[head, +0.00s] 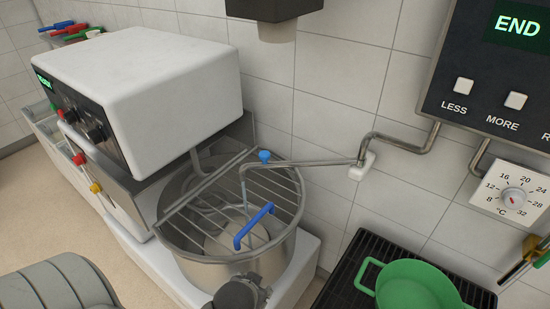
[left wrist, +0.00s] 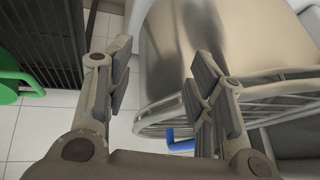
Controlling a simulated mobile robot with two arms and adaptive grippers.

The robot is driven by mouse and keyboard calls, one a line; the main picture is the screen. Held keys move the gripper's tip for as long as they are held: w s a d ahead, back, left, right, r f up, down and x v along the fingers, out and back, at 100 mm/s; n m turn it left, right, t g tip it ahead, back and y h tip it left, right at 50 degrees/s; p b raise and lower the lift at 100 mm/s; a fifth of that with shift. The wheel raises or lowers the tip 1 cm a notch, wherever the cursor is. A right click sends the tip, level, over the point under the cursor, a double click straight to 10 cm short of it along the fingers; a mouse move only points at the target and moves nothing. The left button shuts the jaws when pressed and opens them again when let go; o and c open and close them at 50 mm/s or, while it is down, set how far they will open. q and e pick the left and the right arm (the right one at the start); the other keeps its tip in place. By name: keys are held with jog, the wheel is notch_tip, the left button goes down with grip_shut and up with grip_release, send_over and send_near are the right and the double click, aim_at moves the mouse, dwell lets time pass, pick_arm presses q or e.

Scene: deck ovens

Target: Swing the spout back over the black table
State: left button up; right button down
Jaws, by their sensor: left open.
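The spout (head: 305,163) is a thin metal pipe on a white wall mount. It reaches left over the mixer bowl (head: 240,268), its end bends down, and a blue knob (head: 264,156) sits near that end. The black table (head: 345,275) is a slatted top at the lower right, at the left in the left wrist view (left wrist: 50,40). My left gripper is open and empty in the left wrist view (left wrist: 163,58). In the head view only a dark part of it shows at the bottom, in front of the bowl; its fingertips are hidden. My right gripper is not in view.
A wire guard (head: 285,195) with a blue handle (head: 254,226) covers the bowl. A green pan (head: 415,285) stands on the black table. A control panel (head: 500,75) and temperature dial (head: 513,197) hang on the wall. Coloured rods (head: 525,262) are cut off at the right edge.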

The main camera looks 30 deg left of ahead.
aim_at(265, 158)
pick_arm(q)
jog(key=w+a+r+n+t+y, duration=0.1)
jog(key=w+a+r, duration=0.1)
jog(key=w+a+r+n+t+y, duration=0.1)
jog(key=w+a+r, duration=0.1)
jog(key=w, duration=0.1)
jog(key=shift+w+a+r+n, duration=0.1)
jog(key=shift+a+n, duration=0.2)
jog(key=w+r, duration=0.1)
jog(key=w+a+r+n+t+y, duration=0.1)
jog(key=r, duration=0.1)
jog(key=w+a+r+y, duration=0.1)
jog(key=shift+w+a+r+n+t, duration=0.2)
jog(key=shift+w+r+n+t, duration=0.1)
jog(key=shift+n+t, duration=0.1)
jog(key=w+r+n+t+y, duration=0.2)
jog(key=w+r+t+y, duration=0.3)
jog(key=w+r, duration=0.6)
jog(key=shift+h, duration=0.4)
jog(key=p+x, duration=0.2)
jog(key=x, duration=0.2)
jog(key=p+x, duration=0.1)
jog(key=x, duration=0.3)
jog(key=shift+a+f+p, duration=0.15)
jog(key=shift+a+p, duration=0.2)
jog(key=shift+a, duration=0.1)
jog(key=shift+x, duration=0.8)
jog(key=shift+f, duration=0.2)
jog(key=shift+c, duration=0.4)
grip_shut()
